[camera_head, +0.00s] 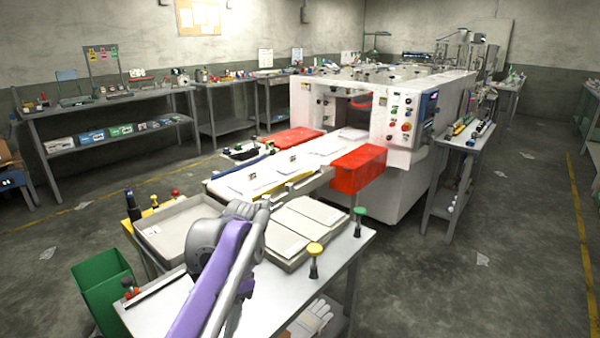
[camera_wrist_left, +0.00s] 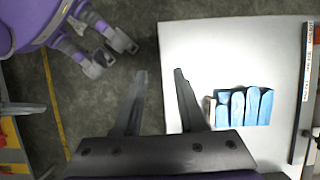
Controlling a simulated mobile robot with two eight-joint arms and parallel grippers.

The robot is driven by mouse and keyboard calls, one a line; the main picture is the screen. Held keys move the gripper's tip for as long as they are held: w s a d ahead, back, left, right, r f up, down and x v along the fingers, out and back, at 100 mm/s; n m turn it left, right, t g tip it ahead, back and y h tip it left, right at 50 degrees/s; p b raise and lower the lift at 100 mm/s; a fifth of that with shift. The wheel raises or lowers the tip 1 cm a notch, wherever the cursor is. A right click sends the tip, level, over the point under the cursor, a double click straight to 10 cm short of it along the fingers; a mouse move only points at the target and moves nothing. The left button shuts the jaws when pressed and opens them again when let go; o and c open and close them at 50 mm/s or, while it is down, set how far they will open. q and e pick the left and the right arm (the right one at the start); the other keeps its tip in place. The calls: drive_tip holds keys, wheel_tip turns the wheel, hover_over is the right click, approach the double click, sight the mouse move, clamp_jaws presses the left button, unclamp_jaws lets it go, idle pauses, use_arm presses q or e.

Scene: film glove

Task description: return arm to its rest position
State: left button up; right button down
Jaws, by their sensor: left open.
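My left gripper (camera_wrist_left: 160,71) is open in the left wrist view, its two dark fingers apart with nothing between them. In the head view my purple and grey arm (camera_head: 212,280) reaches over the grey work table (camera_head: 330,262). Its jaws cannot be made out there. A whitish glove (camera_head: 312,318) shows below the table top at the bottom edge. My right gripper cannot be identified.
A grey tray (camera_head: 158,258) and a tray of white sheets (camera_head: 308,218) stand on the table beside the arm. A yellow-topped post (camera_head: 314,262) stands at its right. A green bin (camera_head: 105,290) is at left. A large white machine (camera_head: 390,190) stands behind. Floor at right is open.

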use_arm(q)
drive_tip(key=s+a+f+n+t+h, duration=0.3)
drive_tip(key=s+f+n+t, duration=0.5)
drive_tip(key=s+f, duration=1.05)
wheel_tip(320, 180, up, 19)
drive_tip(key=p, duration=1.5)
drive_tip(key=shift+d+t+p, duration=0.25)
drive_tip(key=shift+t+p, duration=0.15)
use_arm(e)
wheel_tip(320, 180, up, 18)
drive_tip(key=w, duration=0.1)
drive_tip(key=shift+w+f+t, duration=0.2)
drive_tip(key=shift+w+t, duration=0.1)
drive_tip(key=shift+t, duration=0.1)
use_arm(q)
drive_tip(key=shift+s, duration=0.1)
use_arm(e)
drive_tip(key=shift+s, duration=0.15)
